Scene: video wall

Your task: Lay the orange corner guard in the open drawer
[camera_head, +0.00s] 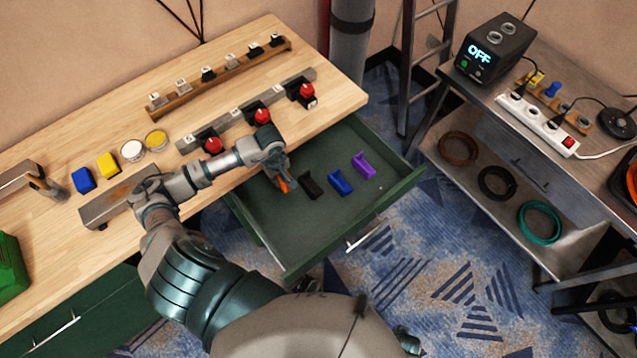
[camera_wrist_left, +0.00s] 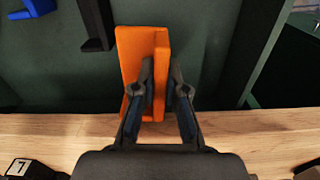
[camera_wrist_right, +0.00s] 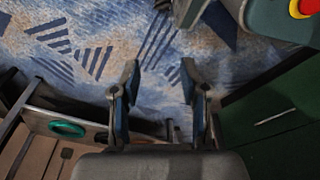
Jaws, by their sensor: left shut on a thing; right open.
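The orange corner guard (camera_wrist_left: 143,65) is between the fingers of my left gripper (camera_wrist_left: 161,92), which is shut on one wall of it. In the head view the guard (camera_head: 283,186) is a small orange patch under my left gripper (camera_head: 278,174), over the left part of the open drawer (camera_head: 290,233). I cannot tell whether it touches the drawer floor. Black, blue and purple guards lie in a row to its right: black (camera_head: 311,186), blue (camera_head: 341,182), purple (camera_head: 363,165). My right gripper (camera_wrist_right: 158,75) is open and empty above the carpet.
The wooden bench top (camera_head: 320,114) borders the drawer and carries red-knobbed switches (camera_head: 263,115) near its edge. A metal shelf unit (camera_head: 500,160) with coiled cables stands at the right. The front part of the drawer is clear.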

